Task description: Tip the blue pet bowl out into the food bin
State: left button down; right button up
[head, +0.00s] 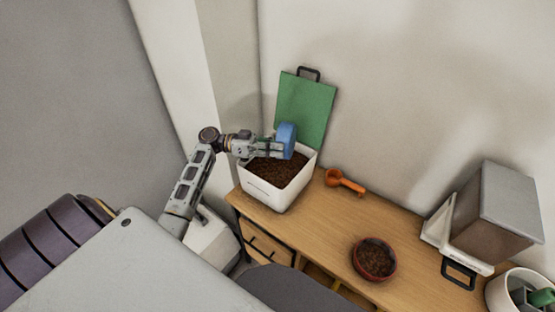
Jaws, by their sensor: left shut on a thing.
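The blue pet bowl (287,139) is held over the white food bin (268,196) at the back of the wooden counter. It is turned on its side, with its round form tilted steeply. My left gripper (279,148) is shut on the bowl, above the bin's opening. The bin is open and holds brown kibble (277,172). The inside of the bowl is hidden from this view, so I cannot tell what is in it. My right gripper does not show.
A green board (306,108) leans on the wall behind the bin. An orange scoop (344,182) and a red bowl (375,258) of kibble are on the counter (335,222). A grey box-like dispenser (492,215) and a white tub (497,291) stand at the right.

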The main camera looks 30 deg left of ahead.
pick_arm(q)
jog(key=shift+s+a+r+h+b, duration=0.1)
jog(key=shift+a+r+h+b, duration=0.35)
jog(key=shift+b, duration=0.2)
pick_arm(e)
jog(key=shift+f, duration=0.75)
pick_arm(q)
jog(key=shift+r+h+b, duration=0.1)
jog(key=shift+h+b, duration=0.15)
jog(key=shift+b, duration=0.1)
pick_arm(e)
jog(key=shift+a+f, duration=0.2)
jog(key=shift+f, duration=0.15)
pick_arm(q)
jog(key=shift+a+r+t+b, duration=0.1)
jog(key=shift+r+t+b, duration=0.05)
jog(key=shift+t+b, duration=0.15)
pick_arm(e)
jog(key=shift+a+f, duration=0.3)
